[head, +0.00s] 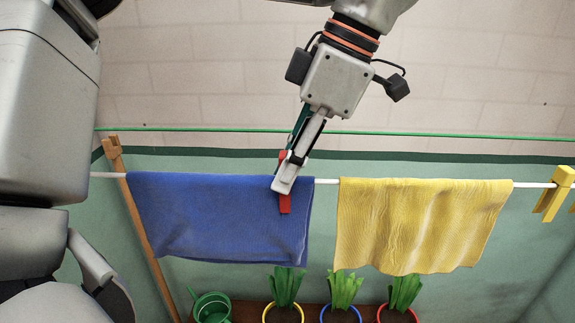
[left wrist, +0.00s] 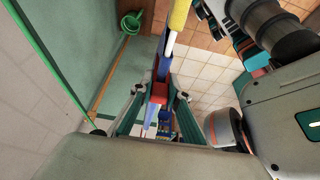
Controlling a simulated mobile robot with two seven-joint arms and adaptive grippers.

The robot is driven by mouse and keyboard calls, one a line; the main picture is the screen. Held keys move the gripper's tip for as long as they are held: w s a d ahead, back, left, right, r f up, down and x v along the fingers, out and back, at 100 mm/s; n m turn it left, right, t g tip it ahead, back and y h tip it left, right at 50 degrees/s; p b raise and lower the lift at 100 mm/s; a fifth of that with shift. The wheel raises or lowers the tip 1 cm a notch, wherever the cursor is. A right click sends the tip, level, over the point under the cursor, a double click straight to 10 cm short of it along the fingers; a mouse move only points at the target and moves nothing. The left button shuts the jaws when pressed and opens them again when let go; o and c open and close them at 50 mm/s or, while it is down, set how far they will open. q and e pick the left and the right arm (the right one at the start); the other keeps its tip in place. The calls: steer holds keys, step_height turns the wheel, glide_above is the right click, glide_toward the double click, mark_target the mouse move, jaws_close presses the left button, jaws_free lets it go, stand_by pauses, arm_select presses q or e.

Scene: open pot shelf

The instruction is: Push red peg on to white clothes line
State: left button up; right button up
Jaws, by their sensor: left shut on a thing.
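The red peg (head: 285,204) is upright at the right part of the blue cloth (head: 215,225), which hangs over the white clothes line (head: 326,181). My left gripper (head: 284,180) comes down from above and is shut on the peg at line height. The peg's top shows just above the line and its lower end in front of the cloth. The fingers hide its middle, so I cannot tell whether it grips the line. In the left wrist view the peg (left wrist: 159,92) lies between the two fingers, over the blue cloth. My right gripper is not in view.
A yellow cloth (head: 420,225) hangs on the line to the right, with a yellow peg (head: 552,200) beyond it. A wooden post (head: 145,235) stands left. A green line (head: 450,136) runs behind. Potted plants (head: 343,290) and a green watering can (head: 211,307) stand below.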

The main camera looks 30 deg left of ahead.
arm_select(q)
steer(key=shift+f, duration=0.6)
steer(key=o, duration=0.9)
steer(key=shift+r, duration=0.1)
steer(key=v, duration=1.1)
steer(key=shift+w+d+r, duration=0.15)
steer(key=shift+r, duration=0.2)
